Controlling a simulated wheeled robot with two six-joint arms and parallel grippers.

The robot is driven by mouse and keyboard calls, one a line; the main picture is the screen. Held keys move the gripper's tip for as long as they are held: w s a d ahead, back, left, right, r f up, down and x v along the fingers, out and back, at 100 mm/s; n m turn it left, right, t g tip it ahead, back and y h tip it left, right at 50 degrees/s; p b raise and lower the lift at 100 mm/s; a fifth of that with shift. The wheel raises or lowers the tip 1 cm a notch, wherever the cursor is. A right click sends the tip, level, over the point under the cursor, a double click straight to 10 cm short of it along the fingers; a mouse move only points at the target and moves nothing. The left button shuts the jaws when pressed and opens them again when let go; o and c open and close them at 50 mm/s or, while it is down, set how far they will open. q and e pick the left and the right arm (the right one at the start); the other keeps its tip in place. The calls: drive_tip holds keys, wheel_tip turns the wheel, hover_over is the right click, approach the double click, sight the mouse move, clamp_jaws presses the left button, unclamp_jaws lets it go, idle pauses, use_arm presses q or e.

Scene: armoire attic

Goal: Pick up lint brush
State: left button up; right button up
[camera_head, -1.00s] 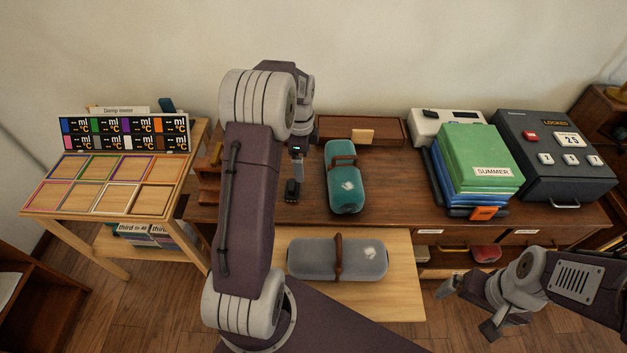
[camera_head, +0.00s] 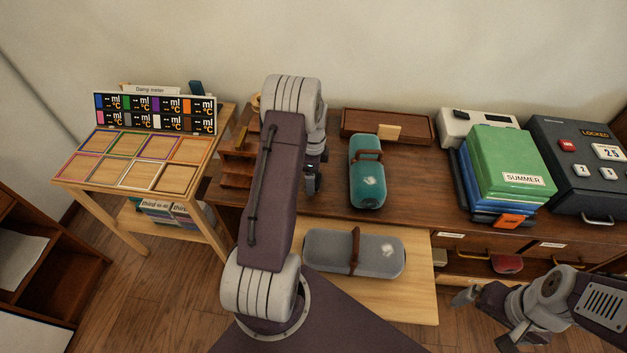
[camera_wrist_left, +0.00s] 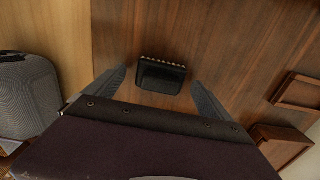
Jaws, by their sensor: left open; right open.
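A small black object with a row of pale bristle tips along one edge, which looks like the lint brush (camera_wrist_left: 162,76), is on the brown wooden top in the left wrist view. My left gripper (camera_wrist_left: 159,80) is open, its two grey fingers on either side of the brush in that view; contact cannot be told. In the head view my left arm hides much of this spot, and the gripper (camera_head: 313,182) shows only partly beside the arm. My right gripper (camera_head: 486,318) is open and empty at the lower right, in front of the drawers.
A teal case (camera_head: 367,188) stands right of my left gripper, and a grey case (camera_head: 325,254) lies on the pale pull-out board (camera_head: 408,300). A labelled stand (camera_head: 150,175) is left.

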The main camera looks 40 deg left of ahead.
use_arm(q)
drive_tip(key=shift+f, duration=0.6)
drive_tip(key=shift+r, duration=0.1)
drive_tip(key=c, duration=1.5)
wheel_tip(320, 180, up, 10)
drive_tip(key=shift+p, duration=0.35)
